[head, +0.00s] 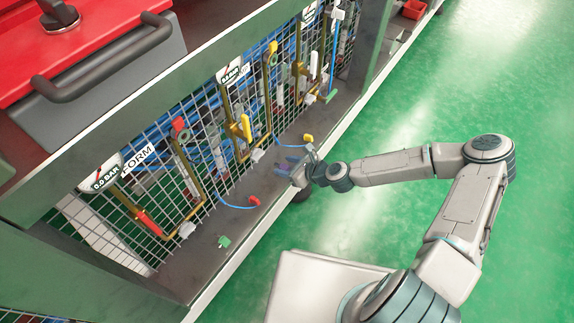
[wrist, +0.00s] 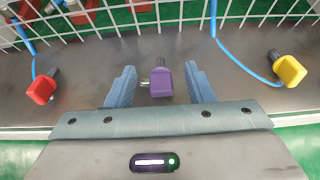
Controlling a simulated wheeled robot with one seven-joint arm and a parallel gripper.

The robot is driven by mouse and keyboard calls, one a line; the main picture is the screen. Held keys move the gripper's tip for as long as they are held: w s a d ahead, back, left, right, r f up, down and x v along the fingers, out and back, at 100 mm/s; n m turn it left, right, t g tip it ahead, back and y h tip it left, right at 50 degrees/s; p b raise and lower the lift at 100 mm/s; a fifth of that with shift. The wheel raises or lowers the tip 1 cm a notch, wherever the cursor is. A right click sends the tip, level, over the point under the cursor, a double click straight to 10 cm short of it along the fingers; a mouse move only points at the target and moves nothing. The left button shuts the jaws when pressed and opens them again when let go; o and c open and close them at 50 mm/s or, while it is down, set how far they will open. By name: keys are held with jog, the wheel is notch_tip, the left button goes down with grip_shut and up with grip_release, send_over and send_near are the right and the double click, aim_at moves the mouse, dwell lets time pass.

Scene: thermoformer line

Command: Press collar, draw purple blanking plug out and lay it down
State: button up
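The purple blanking plug (wrist: 161,83) shows in the wrist view between my blue fingers. A dark stub extends from its far side and a small metal pin from its left. It appears to lie on the grey ledge, with no visible port around it. My gripper (wrist: 160,87) is open, with a gap between the plug and each finger; in the head view my gripper (head: 287,166) is low over the ledge by the mesh. I cannot make out the plug clearly in the head view, nor tell which part is the collar.
A red plug (wrist: 41,90) and a yellow plug (wrist: 290,70) on blue cords lie on the ledge (wrist: 110,60) either side. A green piece (head: 224,241) lies farther left in the head view. Wire mesh (head: 150,190) with brass pipes and valves stands behind the ledge.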

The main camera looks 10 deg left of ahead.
jog(key=p+v, duration=0.4)
jog(key=v, duration=1)
jog(key=shift+p, duration=0.4)
jog(key=shift+s+a, duration=0.1)
jog(key=shift+a, duration=0.05)
jog(key=s+d+r+n+g+h+p, duration=0.25)
jog(key=d+r+n+p, duration=0.25)
jog(key=r, duration=0.3)
jog(key=s+d+r+n+g+h+p, duration=0.1)
jog(key=d+r+n+h+p, duration=0.35)
jog(key=r, duration=0.35)
jog(key=s+d+r+n+g+h+p, duration=0.1)
jog(key=d+r+n+h+p, duration=0.1)
jog(key=d+r+n+p, duration=0.5)
jog(key=s+r+n+t+p, duration=0.1)
jog(key=s+r+n+p, duration=0.1)
jog(key=r, duration=1.1)
jog(key=s+r+n+t+h+p, duration=0.1)
jog(key=s+r+p, duration=0.3)
jog(key=r, duration=1)
jog(key=s+r+n+t+h+p, duration=0.1)
jog(key=s+r+n+p, duration=0.1)
jog(key=r+p, duration=0.6)
notch_tip(320, 180, up, 6)
jog(key=shift+s+f+n, duration=0.25)
jog(key=shift+s+n, duration=0.1)
jog(key=shift+s, duration=0.25)
